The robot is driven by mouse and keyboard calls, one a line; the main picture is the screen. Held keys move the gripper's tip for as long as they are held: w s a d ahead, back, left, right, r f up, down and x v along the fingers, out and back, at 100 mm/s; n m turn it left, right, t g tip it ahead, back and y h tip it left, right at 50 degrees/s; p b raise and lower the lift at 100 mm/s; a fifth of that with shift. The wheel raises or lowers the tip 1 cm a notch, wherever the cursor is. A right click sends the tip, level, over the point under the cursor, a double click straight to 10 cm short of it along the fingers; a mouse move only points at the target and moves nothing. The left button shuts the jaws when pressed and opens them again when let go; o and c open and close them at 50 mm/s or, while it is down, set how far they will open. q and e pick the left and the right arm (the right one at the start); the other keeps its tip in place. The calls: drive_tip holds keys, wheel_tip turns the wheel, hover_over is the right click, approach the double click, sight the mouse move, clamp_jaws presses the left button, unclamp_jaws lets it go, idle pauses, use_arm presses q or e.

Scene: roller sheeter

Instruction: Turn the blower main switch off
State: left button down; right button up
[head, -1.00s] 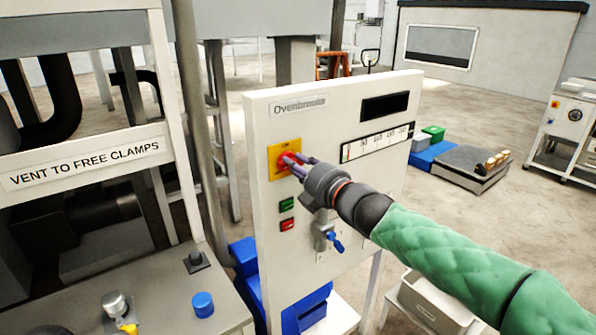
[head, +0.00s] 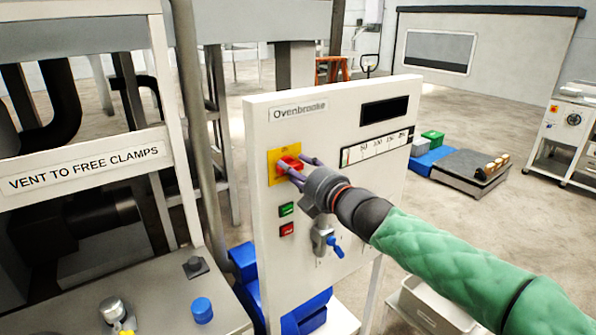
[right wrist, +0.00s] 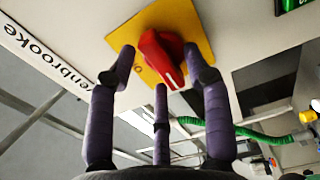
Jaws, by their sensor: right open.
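The red rotary switch knob (head: 290,164) sits on a yellow plate (head: 274,158) on the upper left of the white Ovenbrooke panel (head: 330,134). My right gripper (head: 308,167) is open and empty just in front of the knob, its fingers pointing at it. In the right wrist view the knob (right wrist: 160,58) lies beyond the spread fingertips (right wrist: 158,70). A white mark shows on its lower end, and I see no finger clearly touching it. My left gripper is out of view.
Green (head: 286,209) and red (head: 287,230) push buttons sit below the switch, and a blue-handled valve (head: 334,245) is under my right gripper. A metal-framed machine (head: 90,160) stands close on the left.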

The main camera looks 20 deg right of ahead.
drive_tip(key=shift+s, duration=0.15)
drive_tip(key=v, duration=1.1)
drive_tip(key=shift+s+d, duration=0.15)
drive_tip(key=shift+s, duration=0.25)
drive_tip(key=shift+w+f, duration=0.1)
